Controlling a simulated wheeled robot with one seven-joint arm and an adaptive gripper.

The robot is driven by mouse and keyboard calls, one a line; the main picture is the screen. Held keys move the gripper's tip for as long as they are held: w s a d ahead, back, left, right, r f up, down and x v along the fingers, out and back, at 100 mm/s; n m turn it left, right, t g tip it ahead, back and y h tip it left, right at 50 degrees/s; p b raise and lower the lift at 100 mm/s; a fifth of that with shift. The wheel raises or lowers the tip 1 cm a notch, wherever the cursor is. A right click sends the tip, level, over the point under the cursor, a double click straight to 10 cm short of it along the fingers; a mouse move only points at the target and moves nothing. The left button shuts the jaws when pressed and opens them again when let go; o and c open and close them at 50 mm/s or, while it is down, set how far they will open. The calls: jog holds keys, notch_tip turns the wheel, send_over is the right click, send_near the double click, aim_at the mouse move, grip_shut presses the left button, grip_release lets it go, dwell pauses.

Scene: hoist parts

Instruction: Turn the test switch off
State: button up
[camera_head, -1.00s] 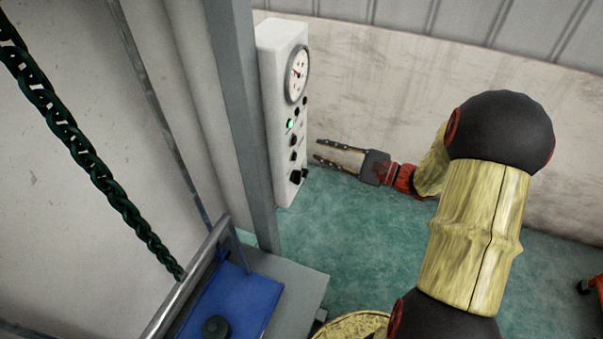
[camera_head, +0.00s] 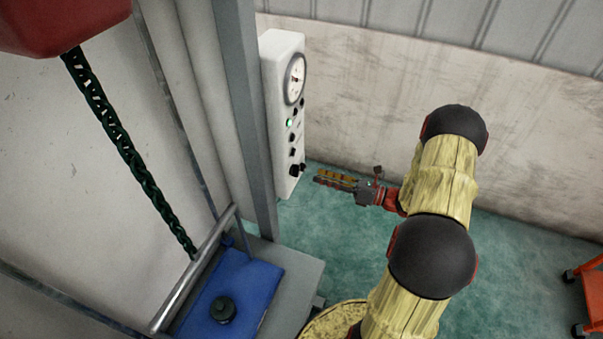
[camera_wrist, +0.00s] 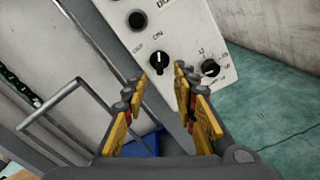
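The white control panel (camera_head: 284,75) stands on the wall beside the grey post. In the wrist view a black rotary switch (camera_wrist: 159,64) sits on the panel, with a label that looks like "ON" above it and a blurred label to its upper left. Its white mark points roughly toward the upper label. No name reading "test" is legible. My gripper (camera_head: 317,180) is level with the panel's lower end, to its right, apart from it. In the wrist view my gripper (camera_wrist: 160,77) is open and empty, its yellow fingers on either side below the switch.
A second black knob (camera_wrist: 210,68) with scale marks is close to the right finger. A round black button (camera_wrist: 137,20) is above. The panel has a gauge (camera_head: 295,78) and a lit green lamp (camera_head: 290,123). A blue-topped block (camera_head: 240,285) and a chain (camera_head: 125,150) are left.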

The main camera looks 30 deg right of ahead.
aim_at(295, 171)
jog(key=x, duration=0.7)
jog(key=shift+a, duration=0.15)
jog(key=shift+w, duration=0.15)
jog(key=shift+c, duration=0.3)
grip_shut()
